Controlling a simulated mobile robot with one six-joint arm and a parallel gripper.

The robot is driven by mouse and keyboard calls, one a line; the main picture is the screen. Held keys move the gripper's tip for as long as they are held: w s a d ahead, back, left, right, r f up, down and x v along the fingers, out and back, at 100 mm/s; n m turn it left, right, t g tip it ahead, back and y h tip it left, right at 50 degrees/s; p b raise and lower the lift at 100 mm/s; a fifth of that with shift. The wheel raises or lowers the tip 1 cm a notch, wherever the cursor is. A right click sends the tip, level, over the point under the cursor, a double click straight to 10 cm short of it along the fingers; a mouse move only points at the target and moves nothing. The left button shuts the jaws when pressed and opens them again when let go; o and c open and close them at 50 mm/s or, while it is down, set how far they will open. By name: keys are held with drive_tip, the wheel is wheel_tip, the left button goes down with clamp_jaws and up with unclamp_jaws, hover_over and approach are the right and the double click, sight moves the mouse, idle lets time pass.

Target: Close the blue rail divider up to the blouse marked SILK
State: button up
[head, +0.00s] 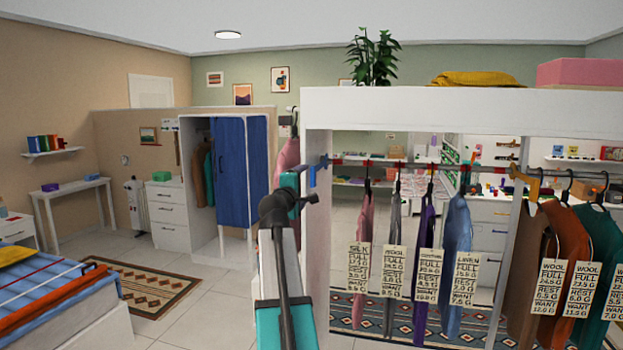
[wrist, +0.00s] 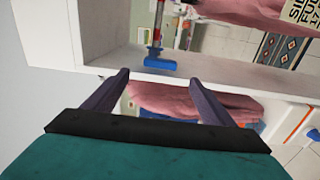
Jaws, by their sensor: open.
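The blue rail divider (head: 312,176) sits at the left end of the wardrobe rail (head: 400,163), by the left side panel. In the wrist view the blue divider (wrist: 150,65) is just beyond my open gripper (wrist: 156,78), in front of the gap between the fingertips and apart from them. The pink blouse (head: 366,215) with the SILK tag (head: 359,267) is the first garment to the right of the divider, with bare rail between them. Part of its tag (wrist: 299,12) shows at the top right of the wrist view. My arm hides part of the left panel in the head view.
Grey, purple and blue garments (head: 457,225) hang right of the SILK blouse. A yellow divider (head: 528,183) separates them from the WOOL garments (head: 562,262). The white left panel (head: 317,240) stands close to my arm. Another pink garment (head: 288,157) hangs outside that panel.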

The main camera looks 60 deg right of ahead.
sight(312, 178)
drive_tip(key=shift+p+x, duration=1.15)
drive_tip(key=shift+x, duration=4.1)
drive_tip(key=shift+a, duration=0.1)
drive_tip(key=c, duration=1.5)
drive_tip(key=shift+w, duration=0.1)
